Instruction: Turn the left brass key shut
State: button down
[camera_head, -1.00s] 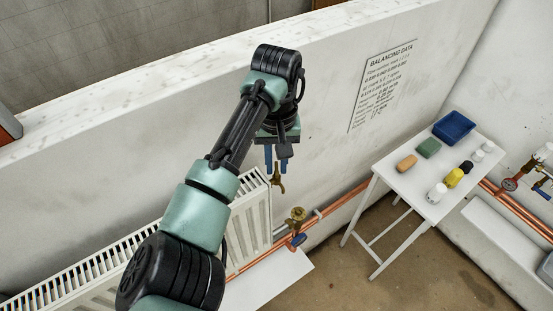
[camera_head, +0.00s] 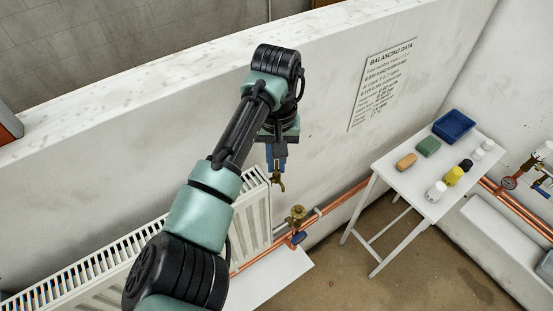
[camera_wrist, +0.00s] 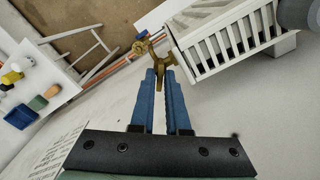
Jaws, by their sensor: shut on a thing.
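The brass key (camera_head: 278,181) is at the top right corner of the radiator's end, below my gripper (camera_head: 276,160). In the wrist view the forked brass key (camera_wrist: 160,64) shows ahead of the fingers, with its narrow tail between the blue fingertips (camera_wrist: 163,78). My gripper is shut on this tail. The tail's inner part is hidden by the fingers. I cannot tell the key's exact turn angle.
The white radiator (camera_head: 257,215) stands beside the key, against the wall. A brass valve (camera_head: 296,214) with a blue handle sits lower right on copper pipes (camera_head: 345,203). A white table (camera_head: 404,183) with small objects and a blue tray (camera_head: 454,121) stands at right.

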aim_at(277, 165)
jog(key=m+p, duration=0.1)
jog(key=m, duration=0.4)
jog(key=m+p, duration=0.1)
jog(key=m, duration=0.4)
jog(key=shift+w+r, duration=0.1)
jog(key=shift+m, duration=0.4)
jog(key=c, duration=1.3)
grip_release()
jog(key=shift+o, duration=0.2)
notch_tip(277, 165, up, 13)
jog(key=p, duration=0.1)
